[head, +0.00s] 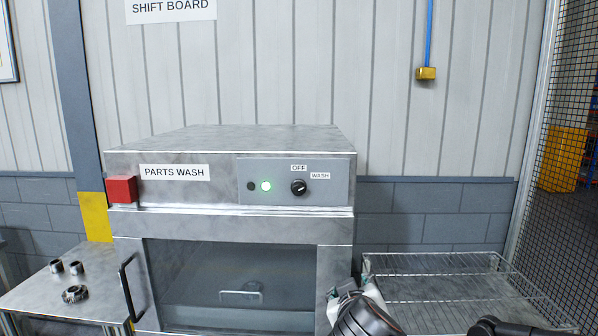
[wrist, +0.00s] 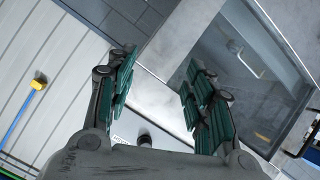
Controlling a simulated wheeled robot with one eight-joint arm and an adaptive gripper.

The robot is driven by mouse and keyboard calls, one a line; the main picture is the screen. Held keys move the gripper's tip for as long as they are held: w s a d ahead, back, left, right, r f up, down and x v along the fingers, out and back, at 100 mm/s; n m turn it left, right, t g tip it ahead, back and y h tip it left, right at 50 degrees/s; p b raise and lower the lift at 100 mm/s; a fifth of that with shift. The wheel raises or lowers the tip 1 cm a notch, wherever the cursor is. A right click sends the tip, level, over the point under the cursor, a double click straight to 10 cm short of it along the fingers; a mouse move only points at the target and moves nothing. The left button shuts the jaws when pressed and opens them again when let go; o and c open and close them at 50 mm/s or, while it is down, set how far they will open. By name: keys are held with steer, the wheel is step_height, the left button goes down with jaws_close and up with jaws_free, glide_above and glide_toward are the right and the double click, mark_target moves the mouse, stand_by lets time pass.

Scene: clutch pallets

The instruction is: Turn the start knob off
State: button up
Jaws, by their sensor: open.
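The start knob (head: 299,187) is a small black dial on the control panel of the steel parts washer (head: 230,223). Labels reading OFF (head: 299,168) and WASH (head: 320,176) sit above it and to its upper right. Its pale mark appears turned to the right, toward WASH. A green lamp (head: 266,186) glows left of the knob. My gripper (head: 350,287) is low in the head view, below and right of the knob. In the wrist view my gripper (wrist: 160,85) is open and empty; a dark knob (wrist: 145,137) shows beyond the fingers, partly hidden by the gripper body.
A red box (head: 122,189) is on the washer's left corner. The washer's glass door (head: 232,280) is below the panel. A wire rack (head: 430,263) stands right; a steel table (head: 70,290) with small metal parts stands left. A mesh fence (head: 545,200) borders the far right.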

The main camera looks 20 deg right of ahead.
steer(key=w+a+r+n+t+p, duration=0.25)
steer(key=w+r, duration=0.25)
steer(key=r, duration=0.3)
steer(key=n+t+y+p, duration=0.1)
steer(key=n+t+p, duration=0.1)
steer(key=t+p, duration=0.2)
glide_toward(298, 190)
steer(key=shift+g, duration=0.25)
steer(key=b+x, duration=0.1)
steer(key=x, duration=0.8)
steer(key=shift+d+r, duration=0.1)
steer(key=shift+r, duration=0.05)
steer(key=c, duration=1.1)
